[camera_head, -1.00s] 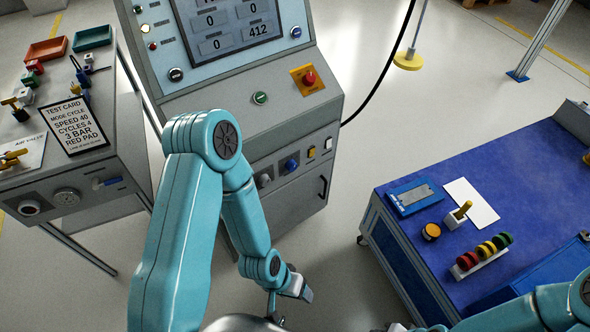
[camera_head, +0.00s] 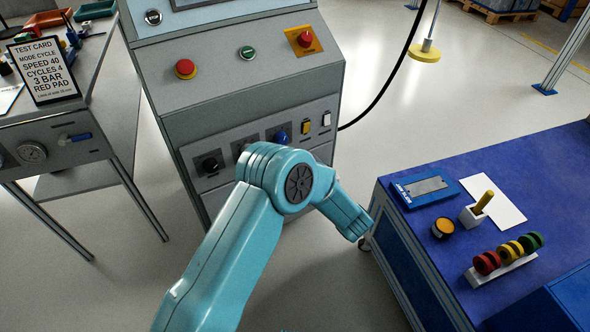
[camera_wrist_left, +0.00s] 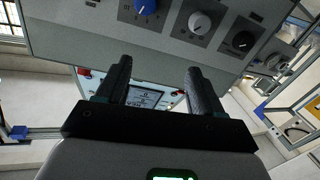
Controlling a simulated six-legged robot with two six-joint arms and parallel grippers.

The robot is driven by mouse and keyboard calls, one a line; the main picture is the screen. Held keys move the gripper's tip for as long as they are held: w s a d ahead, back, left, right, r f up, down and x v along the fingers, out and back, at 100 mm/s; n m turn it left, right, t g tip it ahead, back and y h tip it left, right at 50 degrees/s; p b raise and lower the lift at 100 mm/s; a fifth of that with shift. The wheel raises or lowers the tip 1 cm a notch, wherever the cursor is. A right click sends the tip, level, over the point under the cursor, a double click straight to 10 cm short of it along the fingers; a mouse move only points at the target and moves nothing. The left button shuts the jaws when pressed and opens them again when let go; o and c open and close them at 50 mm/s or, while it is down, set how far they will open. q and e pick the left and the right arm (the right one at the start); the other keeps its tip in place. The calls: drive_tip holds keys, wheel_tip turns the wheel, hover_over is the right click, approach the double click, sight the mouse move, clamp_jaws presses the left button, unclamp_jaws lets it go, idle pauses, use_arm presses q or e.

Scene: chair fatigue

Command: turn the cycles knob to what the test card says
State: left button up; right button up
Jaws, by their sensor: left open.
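The test card (camera_head: 42,70) stands on the left bench and reads cycle mode, speed 40, cycles 4, 3 bar, red pad. The console front has a row of knobs: a black knob (camera_head: 210,163), a grey one mostly hidden behind my arm, and a blue one (camera_head: 281,137). The left wrist view shows the blue knob (camera_wrist_left: 145,6), grey knob (camera_wrist_left: 199,22) and black knob (camera_wrist_left: 243,41) upside down. Their labels are too small to read. My left gripper (camera_wrist_left: 158,66) is open and empty, with its fingers apart from the knobs. My right gripper is out of view.
Above the knobs are a red button (camera_head: 185,68), a green button (camera_head: 247,52) and an emergency stop (camera_head: 306,40). A blue table (camera_head: 400,255) stands at the right, with open floor between.

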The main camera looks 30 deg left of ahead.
use_arm(q)
drive_tip(key=b, duration=0.4)
approach(283, 142)
drive_tip(key=shift+t, duration=0.4)
drive_tip(key=b+x, duration=0.3)
drive_tip(key=x, duration=0.5)
drive_tip(key=shift+s+f, duration=0.15)
drive_tip(key=shift+f, duration=0.05)
drive_tip(key=shift+a, duration=0.35)
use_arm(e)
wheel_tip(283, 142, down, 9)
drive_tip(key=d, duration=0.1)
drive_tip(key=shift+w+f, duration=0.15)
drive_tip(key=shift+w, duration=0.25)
use_arm(q)
drive_tip(key=c, duration=1)
